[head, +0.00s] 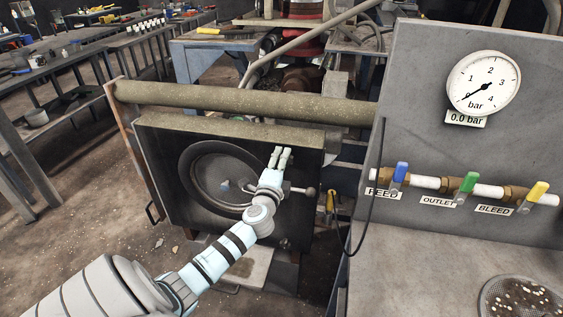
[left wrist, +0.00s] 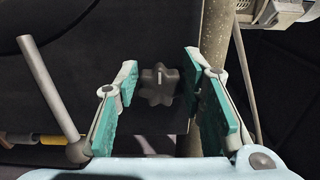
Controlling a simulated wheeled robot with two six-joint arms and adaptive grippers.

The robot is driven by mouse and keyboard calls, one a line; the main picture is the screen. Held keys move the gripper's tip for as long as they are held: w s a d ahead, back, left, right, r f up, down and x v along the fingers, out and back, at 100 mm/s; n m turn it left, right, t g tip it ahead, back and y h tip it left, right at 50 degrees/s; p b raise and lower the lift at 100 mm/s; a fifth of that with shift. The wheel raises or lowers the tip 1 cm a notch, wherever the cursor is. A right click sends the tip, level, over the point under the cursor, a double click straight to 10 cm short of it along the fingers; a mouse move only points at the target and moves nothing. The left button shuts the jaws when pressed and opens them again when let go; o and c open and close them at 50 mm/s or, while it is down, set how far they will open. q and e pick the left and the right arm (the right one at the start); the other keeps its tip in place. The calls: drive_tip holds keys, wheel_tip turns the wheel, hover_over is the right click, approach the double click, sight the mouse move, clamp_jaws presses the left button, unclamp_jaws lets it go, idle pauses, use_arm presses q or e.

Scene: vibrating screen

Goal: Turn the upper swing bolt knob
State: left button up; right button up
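The dark lobed swing bolt knob (left wrist: 157,86) shows in the left wrist view, with a pale mark on its face. My left gripper (left wrist: 160,72) is open, with one teal-padded finger on each side of the knob. I see gaps between the pads and the knob; the depth between them is hard to judge. In the head view my left gripper (head: 281,154) is at the upper right part of the dark square housing (head: 157,160) with the round door (head: 205,165). The knob cannot be made out there. My right gripper is not in view.
A ball-ended lever (head: 310,191) sticks out right of my left gripper; a grey rod (left wrist: 48,85) shows left of the fingers in the wrist view. A thick pipe (head: 240,101) crosses above the housing. The gauge panel (head: 420,120) with valves stands at the right.

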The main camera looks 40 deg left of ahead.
use_arm(q)
drive_tip(key=o, duration=0.3)
drive_tip(key=shift+d, duration=0.1)
drive_tip(key=v, duration=1.2)
